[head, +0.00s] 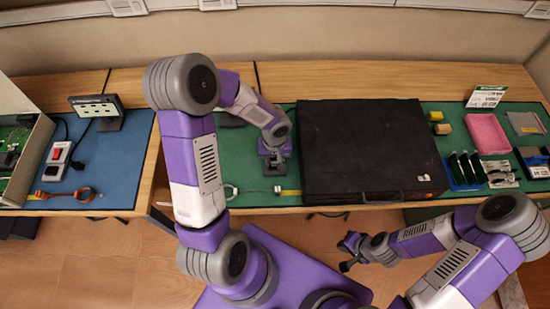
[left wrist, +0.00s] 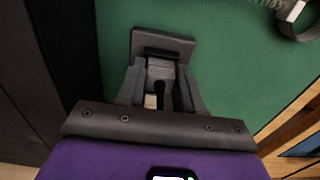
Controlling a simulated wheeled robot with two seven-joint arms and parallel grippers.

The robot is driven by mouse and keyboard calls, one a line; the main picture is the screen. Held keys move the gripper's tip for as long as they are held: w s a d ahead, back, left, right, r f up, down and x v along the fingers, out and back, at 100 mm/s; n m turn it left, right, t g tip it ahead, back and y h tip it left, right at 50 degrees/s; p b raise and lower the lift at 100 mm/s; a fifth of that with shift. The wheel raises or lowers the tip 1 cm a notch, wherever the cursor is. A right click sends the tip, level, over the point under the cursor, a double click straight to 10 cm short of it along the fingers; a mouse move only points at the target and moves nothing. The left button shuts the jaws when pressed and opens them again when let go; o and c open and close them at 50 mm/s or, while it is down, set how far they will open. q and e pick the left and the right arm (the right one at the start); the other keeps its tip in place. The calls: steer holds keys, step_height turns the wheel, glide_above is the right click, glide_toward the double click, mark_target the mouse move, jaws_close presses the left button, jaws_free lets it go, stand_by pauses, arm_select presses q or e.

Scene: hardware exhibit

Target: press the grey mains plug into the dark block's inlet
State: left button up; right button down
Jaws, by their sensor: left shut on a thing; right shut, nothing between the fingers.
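My left gripper (head: 276,158) is over the green mat, left of the large black case. In the left wrist view, my left gripper (left wrist: 162,82) is shut on the grey mains plug (left wrist: 160,73), which shows between the fingers with a dark cord piece. The dark block (left wrist: 175,43) lies just beyond the fingertips, against the plug's front end. The inlet is hidden, so I cannot tell how deep the plug sits. My right gripper (head: 350,249) is shut and empty, in front of the table edge.
The large black case (head: 362,150) stands close to the right of my left gripper. A tape measure-like item (head: 289,192) lies near the front edge. A blue mat (head: 110,160) with a switch box (head: 58,158) is at left.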

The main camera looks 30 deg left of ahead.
arm_select(q)
steer(key=shift+f, duration=0.2)
stand_by(0.6)
steer(key=o, duration=0.9)
steer(key=o, duration=0.3)
steer(key=shift+r, duration=0.75)
stand_by(0.4)
steer(key=shift+r+p, duration=2.05)
steer(key=shift+r, duration=0.85)
